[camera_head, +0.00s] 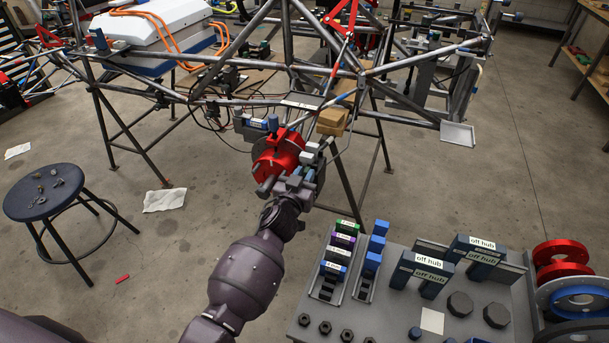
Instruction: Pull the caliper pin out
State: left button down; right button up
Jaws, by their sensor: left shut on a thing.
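A red hub or caliper part (283,146) is mounted at the corner of the tube chassis, with a grey disc just behind it. My left gripper (302,177) reaches up from the bottom of the view and is right at this red part, on its near right side. It is shut on a small part there, seemingly the caliper pin. The fingers hide most of the pin, so I cannot tell how far in or out it sits. My right gripper is not in view.
A grey bench (400,318) at the lower right holds labelled blocks, dark nuts and off-hub tools (431,271). Red and blue rings (562,258) stand at its right end. A stool (47,194) stands at the left. The tube chassis (222,62) spans the back.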

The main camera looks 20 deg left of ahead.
pick_arm(q)
jog(key=s+p, duration=0.1)
jog(key=s, duration=0.3)
jog(key=shift+s+a+r+p, duration=0.1)
jog(key=shift+s+r+p, duration=0.05)
jog(key=shift+s+p, duration=0.25)
jog(key=shift+s+f, duration=0.3)
jog(key=shift+s, duration=0.15)
jog(key=c, duration=1.4)
grip_release()
jog(key=o, duration=0.4)
jog(key=shift+s+r, duration=0.1)
jog(key=shift+s, duration=0.05)
jog(key=s+p, duration=0.1)
jog(key=s, duration=0.9)
jog(key=shift+s+a, duration=0.15)
jog(key=shift+s, duration=0.15)
